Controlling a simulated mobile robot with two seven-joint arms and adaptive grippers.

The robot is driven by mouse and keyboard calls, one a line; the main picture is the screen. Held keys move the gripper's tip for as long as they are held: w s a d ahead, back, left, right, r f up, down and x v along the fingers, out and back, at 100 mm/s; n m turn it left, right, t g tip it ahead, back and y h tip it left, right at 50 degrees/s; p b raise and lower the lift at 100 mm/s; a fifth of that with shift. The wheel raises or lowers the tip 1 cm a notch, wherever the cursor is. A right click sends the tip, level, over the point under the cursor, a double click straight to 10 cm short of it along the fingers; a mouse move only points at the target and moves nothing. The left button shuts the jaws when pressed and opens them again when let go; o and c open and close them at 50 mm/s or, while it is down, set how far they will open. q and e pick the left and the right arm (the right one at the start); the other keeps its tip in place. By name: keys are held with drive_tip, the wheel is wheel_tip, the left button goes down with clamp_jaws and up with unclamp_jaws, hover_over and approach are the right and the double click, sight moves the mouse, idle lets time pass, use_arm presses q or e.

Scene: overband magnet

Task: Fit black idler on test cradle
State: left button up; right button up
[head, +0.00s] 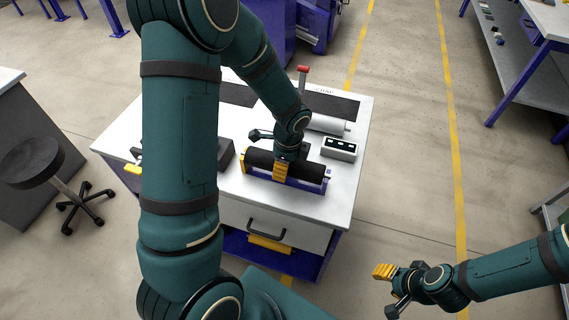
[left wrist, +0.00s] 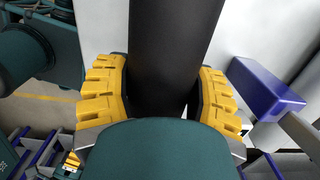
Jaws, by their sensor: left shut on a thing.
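The black idler (head: 262,158) lies level over the blue test cradle (head: 306,184) on the white bench top. The cradle has a yellow part (head: 243,163) at its left end. I cannot tell whether the idler's ends rest in the cradle or sit just above it. My left gripper (head: 281,172) is shut on the idler near its middle. In the left wrist view its yellow fingers (left wrist: 165,100) lie on both sides of the black idler (left wrist: 175,40). My right gripper (head: 383,271) is off to the lower right, away from the bench; its finger gap does not show.
On the bench (head: 345,190), a grey roller (head: 328,124) lies behind the cradle and a small control box (head: 339,148) stands to its right. A dark box (head: 225,153) stands left. A red-topped post (head: 303,80) rises behind. A stool (head: 35,160) stands left.

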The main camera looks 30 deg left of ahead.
use_arm(q)
drive_tip(key=shift+f+b, duration=0.35)
drive_tip(key=shift+f, duration=0.15)
drive_tip(key=o, duration=1.4)
drive_tip(key=r, duration=0.8)
drive_tip(key=d+r, duration=0.1)
drive_tip(key=r, duration=0.3)
drive_tip(key=shift+w, duration=0.1)
